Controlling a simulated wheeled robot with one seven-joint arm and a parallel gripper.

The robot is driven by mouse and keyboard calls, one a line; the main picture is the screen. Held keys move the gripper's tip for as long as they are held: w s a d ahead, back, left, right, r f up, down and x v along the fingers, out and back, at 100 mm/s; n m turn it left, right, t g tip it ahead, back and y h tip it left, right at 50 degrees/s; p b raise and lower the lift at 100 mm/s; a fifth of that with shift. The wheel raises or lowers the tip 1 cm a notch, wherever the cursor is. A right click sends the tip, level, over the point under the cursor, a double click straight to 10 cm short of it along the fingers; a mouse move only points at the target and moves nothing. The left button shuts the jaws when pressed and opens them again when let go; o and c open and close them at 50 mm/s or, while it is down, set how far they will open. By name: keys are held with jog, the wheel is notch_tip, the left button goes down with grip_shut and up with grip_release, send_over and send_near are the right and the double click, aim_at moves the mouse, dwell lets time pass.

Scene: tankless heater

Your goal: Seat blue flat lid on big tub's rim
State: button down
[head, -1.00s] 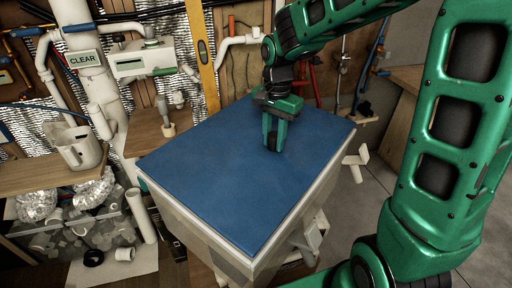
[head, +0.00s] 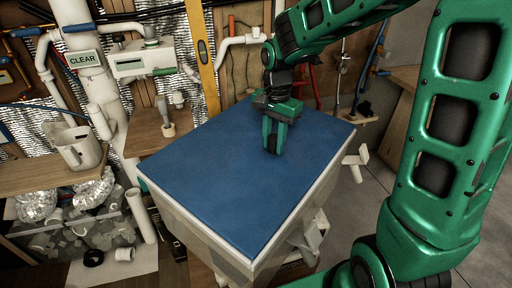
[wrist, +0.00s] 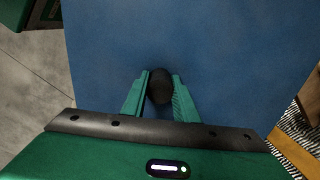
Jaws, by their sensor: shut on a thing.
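The blue flat lid (head: 225,175) lies on top of the big tub (head: 200,232) and covers its whole opening in the head view. It looks flat, with a pale edge of the tub showing along the front and right sides. My gripper (head: 274,150) points down over the lid's far right part. In the wrist view, my gripper (wrist: 160,95) is shut on a dark round knob (wrist: 160,86) that stands on the blue lid (wrist: 200,40). Whether the lid touches the rim all the way round, I cannot tell; the far edge is partly hidden by my arm.
A wooden shelf with a white pitcher (head: 80,147) is at the left. Clear bins of pipe fittings (head: 95,225) stand below it. White pipe fittings (head: 310,235) stick out at the tub's right side. A yellow level (head: 201,60) stands behind. Open floor lies at the right.

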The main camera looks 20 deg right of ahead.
jog(key=shift+f, duration=0.3)
dwell(0.5)
jog(key=c, duration=1.3)
grip_release()
jog(key=shift+c, duration=0.2)
jog(key=shift+c, duration=0.9)
jog(key=shift+c, duration=0.8)
jog(key=o, duration=0.6)
